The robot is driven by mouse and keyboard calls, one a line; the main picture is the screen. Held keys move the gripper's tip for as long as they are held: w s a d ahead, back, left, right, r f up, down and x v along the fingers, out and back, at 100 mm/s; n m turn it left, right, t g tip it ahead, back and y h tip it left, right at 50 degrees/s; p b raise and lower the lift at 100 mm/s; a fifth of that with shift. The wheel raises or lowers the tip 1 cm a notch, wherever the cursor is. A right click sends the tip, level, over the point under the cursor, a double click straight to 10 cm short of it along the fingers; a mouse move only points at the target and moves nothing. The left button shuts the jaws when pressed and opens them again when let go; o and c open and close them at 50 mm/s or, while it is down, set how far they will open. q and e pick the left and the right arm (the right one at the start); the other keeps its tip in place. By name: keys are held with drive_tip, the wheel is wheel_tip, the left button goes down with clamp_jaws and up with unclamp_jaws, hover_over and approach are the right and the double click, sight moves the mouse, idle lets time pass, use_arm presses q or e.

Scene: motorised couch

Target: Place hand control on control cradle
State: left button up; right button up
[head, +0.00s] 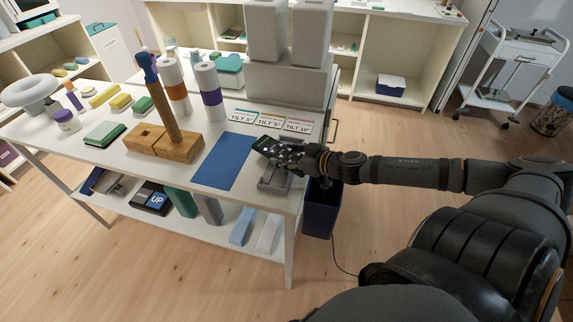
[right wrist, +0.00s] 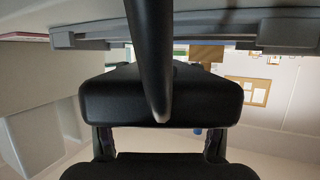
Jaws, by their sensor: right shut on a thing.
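The hand control (head: 266,145), dark with a small greenish area, is at the tip of my right gripper (head: 290,157). In the right wrist view the black body of the hand control (right wrist: 105,104) sits at the fingers, and my right gripper (right wrist: 160,145) is shut on it. A dark rod or cable crosses in front of it there. The grey control cradle (head: 272,184) is at the table's right end, just below the gripper. A grey edge, likely the cradle (right wrist: 90,38), shows at the top of the wrist view. I cannot tell whether they touch. My left gripper is out of view.
A blue mat (head: 226,162) lies left of the cradle on the white table (head: 100,160). Tilt cards (head: 270,121) lie behind. A wooden block with an upright post (head: 165,143) stands further left. A dark blue bin (head: 321,208) is beside the table's right end.

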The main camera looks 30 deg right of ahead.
wheel_tip(320, 180, down, 2)
drive_tip(key=shift+f+b, duration=0.1)
drive_tip(key=shift+b, duration=0.25)
drive_tip(key=shift+r, duration=0.25)
drive_tip(key=shift+f, duration=0.15)
drive_tip(key=o, duration=1.3)
drive_tip(key=shift+c, duration=0.2)
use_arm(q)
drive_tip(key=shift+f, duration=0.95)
